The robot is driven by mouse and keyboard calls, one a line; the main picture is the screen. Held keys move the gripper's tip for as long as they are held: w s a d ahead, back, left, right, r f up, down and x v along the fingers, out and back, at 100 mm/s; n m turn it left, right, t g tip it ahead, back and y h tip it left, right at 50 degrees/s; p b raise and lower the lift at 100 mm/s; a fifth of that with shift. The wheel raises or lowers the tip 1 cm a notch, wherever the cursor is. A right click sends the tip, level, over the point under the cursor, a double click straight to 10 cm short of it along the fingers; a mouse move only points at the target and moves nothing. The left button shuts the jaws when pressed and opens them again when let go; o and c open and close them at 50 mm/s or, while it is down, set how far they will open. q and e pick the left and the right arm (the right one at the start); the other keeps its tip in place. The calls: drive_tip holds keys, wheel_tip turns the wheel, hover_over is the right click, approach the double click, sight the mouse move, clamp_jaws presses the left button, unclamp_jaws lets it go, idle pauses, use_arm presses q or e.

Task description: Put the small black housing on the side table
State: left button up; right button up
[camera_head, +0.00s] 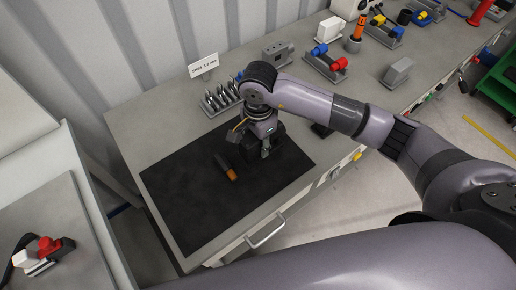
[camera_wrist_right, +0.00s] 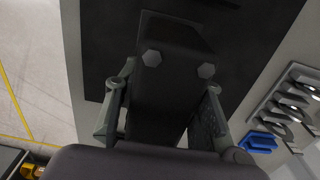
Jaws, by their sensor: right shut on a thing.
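My right gripper (camera_head: 258,148) points down over the black mat (camera_head: 185,205) on the workbench. In the right wrist view its two fingers (camera_wrist_right: 162,115) stand on either side of a black block, the small black housing (camera_wrist_right: 160,95), and are shut on it. Two grey hexagonal bolt heads show near the housing's far end. In the head view the housing is mostly hidden by the gripper and blends with the mat, so I cannot tell whether it touches the mat. A grey side table (camera_head: 75,225) stands at the left. My left gripper is not in view.
An orange and black tool (camera_head: 225,167) lies on the mat close to the gripper. A rack of metal bits (camera_head: 218,100) and a grey block (camera_head: 277,52) stand behind. A red, white and black item (camera_head: 42,252) lies on the side table, which has bare room behind it.

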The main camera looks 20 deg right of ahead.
sight(258, 153)
drive_tip(key=shift+f, duration=0.4)
wheel_tip(258, 153, down, 3)
drive_tip(key=shift+f+p, duration=0.15)
drive_tip(key=shift+p, duration=0.3)
drive_tip(key=shift+f, duration=0.35)
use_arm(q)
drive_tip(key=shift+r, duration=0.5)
use_arm(e)
drive_tip(key=shift+f, duration=0.2)
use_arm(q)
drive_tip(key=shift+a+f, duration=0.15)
use_arm(e)
drive_tip(key=o, duration=1.3)
drive_tip(key=shift+c, duration=0.2)
